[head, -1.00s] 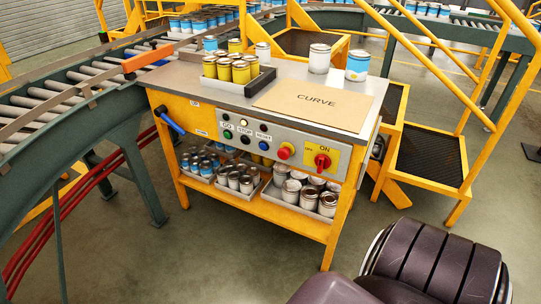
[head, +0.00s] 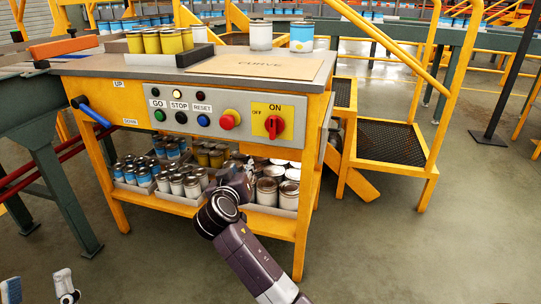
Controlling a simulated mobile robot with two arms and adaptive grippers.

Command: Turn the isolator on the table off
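The isolator (head: 274,127) is a red rotary handle on a yellow plate at the right end of the table's grey control panel. "ON" is printed above it and "OFF" to its upper left. Its handle looks upright, toward ON. The table (head: 200,66) is yellow with a grey top. My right gripper (head: 242,176) is below the panel, left of and lower than the isolator and apart from it; its fingers are small and dark against the cans, so their opening is unclear. My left gripper (head: 38,284) is at the bottom left corner, its fingertips spread and empty, far from the table.
GO, STOP and RESET buttons (head: 181,118) are further left. A blue-handled lever (head: 92,113) is on the left side. Trays of cans (head: 268,190) fill the shelf. Yellow steps (head: 395,140) stand right. The front floor is clear.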

